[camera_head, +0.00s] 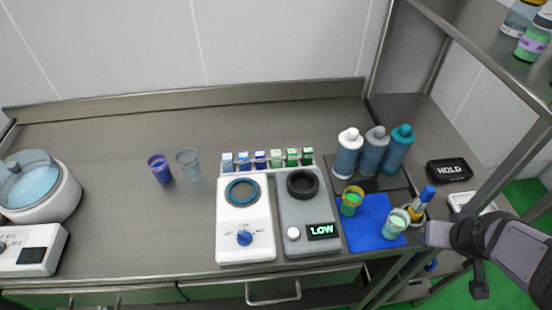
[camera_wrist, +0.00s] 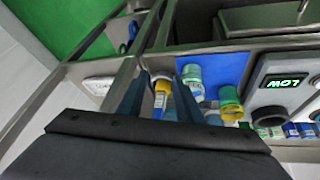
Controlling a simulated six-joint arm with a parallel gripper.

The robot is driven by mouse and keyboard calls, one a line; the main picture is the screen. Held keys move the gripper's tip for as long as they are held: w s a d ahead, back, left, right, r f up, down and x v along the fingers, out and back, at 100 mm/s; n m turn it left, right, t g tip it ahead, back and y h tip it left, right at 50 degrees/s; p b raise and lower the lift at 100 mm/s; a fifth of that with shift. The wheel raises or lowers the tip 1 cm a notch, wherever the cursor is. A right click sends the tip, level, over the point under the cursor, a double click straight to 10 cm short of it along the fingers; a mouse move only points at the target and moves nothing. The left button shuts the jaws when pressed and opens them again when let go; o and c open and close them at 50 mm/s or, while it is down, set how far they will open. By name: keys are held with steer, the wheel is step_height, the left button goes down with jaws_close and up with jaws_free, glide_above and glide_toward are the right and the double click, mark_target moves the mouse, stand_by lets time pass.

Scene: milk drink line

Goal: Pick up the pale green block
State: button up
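A white rack (camera_head: 313,160) behind the two devices holds a row of small blocks with pale faces, blue toward the left and green toward the right. The green blocks (camera_head: 292,157) are too small to tell surely which is the pale green one. In the wrist view the row shows at the lower right edge, with a green block (camera_wrist: 276,132) among the blue ones. My gripper (camera_wrist: 161,76) is open, its two dark fingers apart with nothing held. It is at the right of the head view, well away from the rack.
A yellow holder with a blue-topped item (camera_head: 418,205) stands near my gripper. Bottles (camera_head: 374,151) stand behind. A shelf post rises at the right.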

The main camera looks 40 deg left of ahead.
steer(key=w+a+r+n+t+y, duration=0.2)
steer(key=w+a+r+n+t, duration=0.2)
steer(key=w+a+r, duration=0.45)
steer(key=y+b, duration=0.3)
steer(key=y, duration=0.1)
glide_toward(276, 157)
steer(key=w+d+r, duration=0.4)
steer(key=w+d, duration=0.4)
steer(key=w, duration=0.3)
steer(key=s+a+f, duration=0.2)
steer(key=s, duration=0.1)
steer(key=s+a+f+y, duration=0.1)
steer(key=s+a+f, duration=0.1)
steer(key=s+a, duration=0.1)
steer(key=s+a+f+y+b, duration=0.1)
steer(key=s+a+f, duration=0.1)
steer(key=s+a, duration=0.1)
steer(key=shift+s+a+f, duration=0.1)
steer(key=shift+a+f, duration=0.1)
steer(key=shift+f, duration=0.05)
steer(key=shift+p+x, duration=0.8)
steer(key=shift+x, duration=2.9)
steer(key=shift+r, duration=0.1)
jaws_close()
